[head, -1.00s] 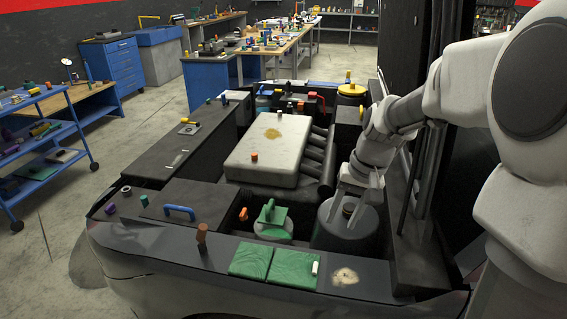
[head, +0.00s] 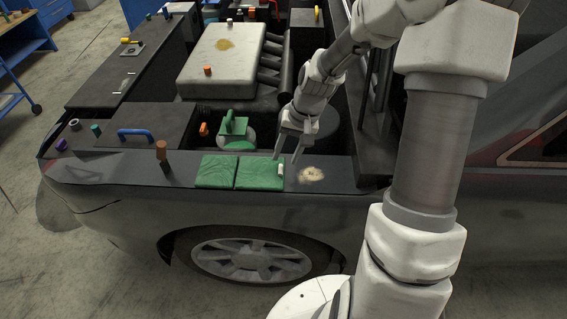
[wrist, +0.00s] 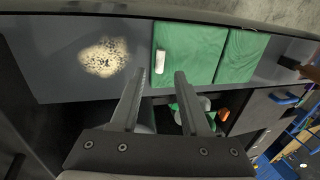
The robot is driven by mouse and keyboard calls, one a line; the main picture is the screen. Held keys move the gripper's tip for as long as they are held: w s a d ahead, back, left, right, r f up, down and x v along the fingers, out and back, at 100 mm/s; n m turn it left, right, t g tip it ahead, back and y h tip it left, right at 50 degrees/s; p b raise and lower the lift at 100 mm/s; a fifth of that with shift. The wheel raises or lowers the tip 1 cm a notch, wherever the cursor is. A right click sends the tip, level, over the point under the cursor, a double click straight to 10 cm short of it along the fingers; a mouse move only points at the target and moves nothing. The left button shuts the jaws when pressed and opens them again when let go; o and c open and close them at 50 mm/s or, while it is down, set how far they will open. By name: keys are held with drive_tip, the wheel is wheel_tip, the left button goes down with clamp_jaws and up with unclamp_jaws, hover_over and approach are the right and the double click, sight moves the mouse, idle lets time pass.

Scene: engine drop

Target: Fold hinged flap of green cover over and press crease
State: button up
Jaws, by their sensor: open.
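The green cover lies flat on the dark fender ledge as two panels side by side, a left panel (head: 216,172) and a right panel (head: 256,177), with a seam between them. A small white tab (head: 281,170) stands at the right panel's right edge. In the wrist view the tabbed panel (wrist: 190,50) lies just beyond the fingertips and the other panel (wrist: 238,56) is to its right. The white tab (wrist: 160,62) is near the left fingertip. My gripper (head: 287,157) is open and empty, pointing down by the tabbed edge; contact cannot be told.
A pale stain (head: 311,174) marks the ledge right of the cover. A brown peg (head: 162,152) stands to the left. Behind are a green-handled item (head: 234,127), an orange cap (head: 204,129) and the open engine bay with a pale engine cover (head: 222,58).

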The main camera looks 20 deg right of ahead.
sight(281, 167)
drive_tip(key=shift+x, duration=1.75)
clamp_jaws()
